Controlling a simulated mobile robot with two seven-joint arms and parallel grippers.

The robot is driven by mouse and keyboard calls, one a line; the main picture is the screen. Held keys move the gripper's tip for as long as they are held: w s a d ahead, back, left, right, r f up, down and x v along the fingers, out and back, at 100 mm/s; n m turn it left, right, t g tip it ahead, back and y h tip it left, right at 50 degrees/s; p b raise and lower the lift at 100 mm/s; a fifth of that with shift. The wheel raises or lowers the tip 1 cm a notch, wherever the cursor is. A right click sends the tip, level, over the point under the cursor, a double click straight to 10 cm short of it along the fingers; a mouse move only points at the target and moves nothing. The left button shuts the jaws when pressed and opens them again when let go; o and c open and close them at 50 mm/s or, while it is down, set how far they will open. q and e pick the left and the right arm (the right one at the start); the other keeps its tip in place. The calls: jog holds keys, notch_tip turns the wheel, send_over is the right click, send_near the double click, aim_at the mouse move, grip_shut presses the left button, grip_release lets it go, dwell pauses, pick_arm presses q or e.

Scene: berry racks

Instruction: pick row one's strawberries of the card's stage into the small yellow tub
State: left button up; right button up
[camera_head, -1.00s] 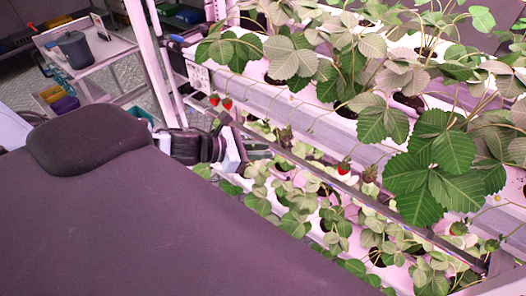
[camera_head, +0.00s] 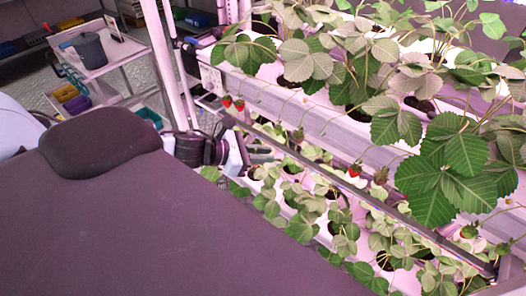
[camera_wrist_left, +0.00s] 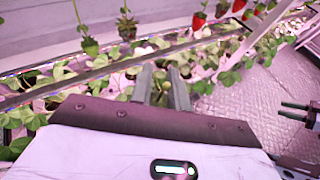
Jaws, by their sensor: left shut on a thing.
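My left gripper (camera_head: 256,154) is below the front edge of the upper plant gutter in the head view. In the left wrist view its two grey fingers (camera_wrist_left: 161,86) are close together on a small yellow-green thing (camera_wrist_left: 165,85), too small to make out. Two red strawberries (camera_head: 233,103) hang from the gutter above it. Another red strawberry (camera_head: 354,170) hangs farther right, beside a greenish fruit (camera_head: 381,176). The wrist view shows a red strawberry (camera_wrist_left: 198,21) and unripe fruit (camera_wrist_left: 90,46).
A grey pot (camera_head: 90,50) stands on the trolley top (camera_head: 110,55), with a card-like panel (camera_head: 112,27) behind it. A dark rail (camera_head: 330,173) runs below the upper gutter. Leafy plants crowd both levels. A dark two-pronged thing (camera_wrist_left: 297,110) shows at the wrist view's right edge.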

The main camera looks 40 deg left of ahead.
pick_arm(q)
jog(key=shift+s+r+p, duration=0.2)
jog(key=shift+s+p, duration=0.3)
jog(key=shift+s, duration=0.5)
jog(key=s, duration=0.2)
jog(key=shift+s+a+f, duration=0.1)
jog(key=shift+s, duration=0.2)
pick_arm(e)
jog(key=shift+w+r+t, duration=0.4)
jog(key=shift+w+r, duration=0.7)
jog(key=shift+r, duration=0.15)
